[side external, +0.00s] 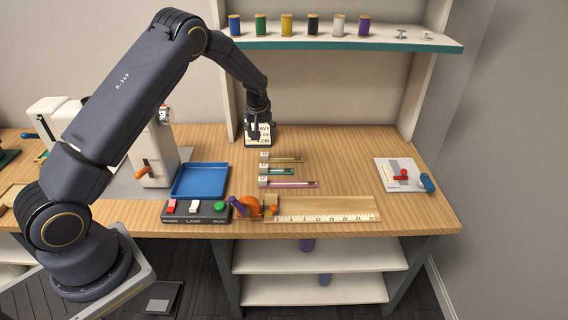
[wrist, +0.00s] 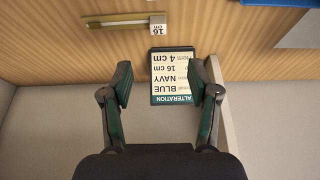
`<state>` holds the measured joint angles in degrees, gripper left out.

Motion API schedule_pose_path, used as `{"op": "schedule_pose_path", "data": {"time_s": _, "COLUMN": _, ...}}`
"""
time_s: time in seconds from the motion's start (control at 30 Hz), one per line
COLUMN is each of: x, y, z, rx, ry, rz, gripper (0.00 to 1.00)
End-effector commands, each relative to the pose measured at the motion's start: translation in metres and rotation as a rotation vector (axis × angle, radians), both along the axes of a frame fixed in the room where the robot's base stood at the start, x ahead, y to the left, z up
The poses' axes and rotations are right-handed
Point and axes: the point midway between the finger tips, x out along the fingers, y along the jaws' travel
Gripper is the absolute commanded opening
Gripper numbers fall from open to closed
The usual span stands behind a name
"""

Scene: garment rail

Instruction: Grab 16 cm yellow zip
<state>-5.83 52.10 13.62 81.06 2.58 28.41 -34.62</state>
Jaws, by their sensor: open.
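The yellow zip (side external: 288,160) lies flat on the wooden table as the farthest of three zips. In the wrist view the yellow zip (wrist: 115,21) lies near the top, with a white tag reading 16 cm at its right end. My gripper (side external: 257,130) is open and empty, behind and left of the zip in the side view. In the wrist view, the gap between the fingers of my gripper (wrist: 161,86) is below the zip and clear of it.
An alteration card (side external: 259,137) reading blue, navy, 16 cm, 4 cm stands by my gripper. A teal zip (side external: 280,172) and a pink zip (side external: 295,184) lie nearer the front. A blue tray (side external: 200,180) is to the left.

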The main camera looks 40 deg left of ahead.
Motion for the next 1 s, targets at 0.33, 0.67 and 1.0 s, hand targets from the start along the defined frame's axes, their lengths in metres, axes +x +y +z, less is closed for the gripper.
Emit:
{"op": "schedule_pose_path", "data": {"time_s": 0.33, "x": 0.021, "y": 0.021, "z": -0.073, "rx": -0.002, "ry": 0.002, "rz": 0.0, "gripper": 0.6}}
{"op": "schedule_pose_path", "data": {"time_s": 0.67, "x": 0.031, "y": 0.029, "z": -0.103, "rx": -0.001, "ry": 0.001, "rz": 0.0, "gripper": 0.6}}
{"op": "schedule_pose_path", "data": {"time_s": 1.0, "x": 0.042, "y": 0.038, "z": -0.137, "rx": -0.001, "ry": 0.0, "rz": -0.001, "gripper": 0.6}}
